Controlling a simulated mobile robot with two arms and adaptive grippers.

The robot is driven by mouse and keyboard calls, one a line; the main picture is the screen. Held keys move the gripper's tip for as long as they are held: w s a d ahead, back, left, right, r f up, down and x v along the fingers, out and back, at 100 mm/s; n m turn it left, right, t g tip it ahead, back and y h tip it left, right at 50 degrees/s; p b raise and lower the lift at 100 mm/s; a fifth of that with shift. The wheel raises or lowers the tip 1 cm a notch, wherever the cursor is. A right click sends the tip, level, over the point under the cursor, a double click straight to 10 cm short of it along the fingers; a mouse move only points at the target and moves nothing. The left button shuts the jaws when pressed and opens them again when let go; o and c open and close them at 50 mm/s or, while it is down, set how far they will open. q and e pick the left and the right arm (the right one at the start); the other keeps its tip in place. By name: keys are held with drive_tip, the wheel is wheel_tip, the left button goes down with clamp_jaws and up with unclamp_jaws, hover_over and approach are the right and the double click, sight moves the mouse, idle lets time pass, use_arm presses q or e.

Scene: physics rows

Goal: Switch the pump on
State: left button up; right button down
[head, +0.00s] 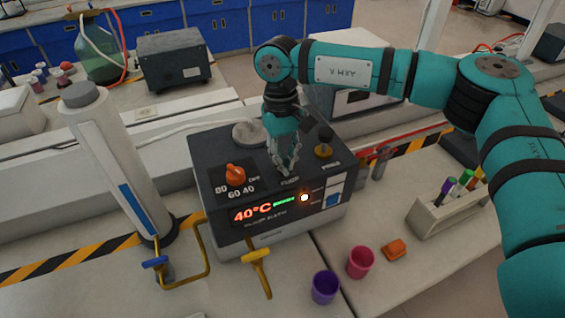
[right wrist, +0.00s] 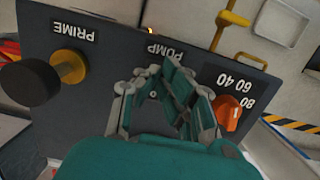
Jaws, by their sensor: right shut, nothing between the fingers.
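The dark grey unit (head: 215,165) on the bench has a panel with a green and orange 40°C display (head: 252,213). An orange dial (head: 235,174) is at the left of its top, and it also shows in the right wrist view (right wrist: 228,113). A black PRIME knob (head: 325,136) on a brass stem is at the right. My right gripper (head: 285,170) is shut and empty, pointing down between dial and knob, just behind the PUMP label (right wrist: 166,50). Any switch at that label is hidden by the fingers. A small round light (head: 304,197) glows on the front. My left gripper is out of view.
A white cylinder (head: 108,150) stands at left. A purple cup (head: 325,287), a pink cup (head: 361,262) and an orange block (head: 394,249) are in front at right, near a tube rack (head: 440,215).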

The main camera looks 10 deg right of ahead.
drive_tip(key=shift+r+p, duration=1.4)
drive_tip(key=shift+r, duration=1.85)
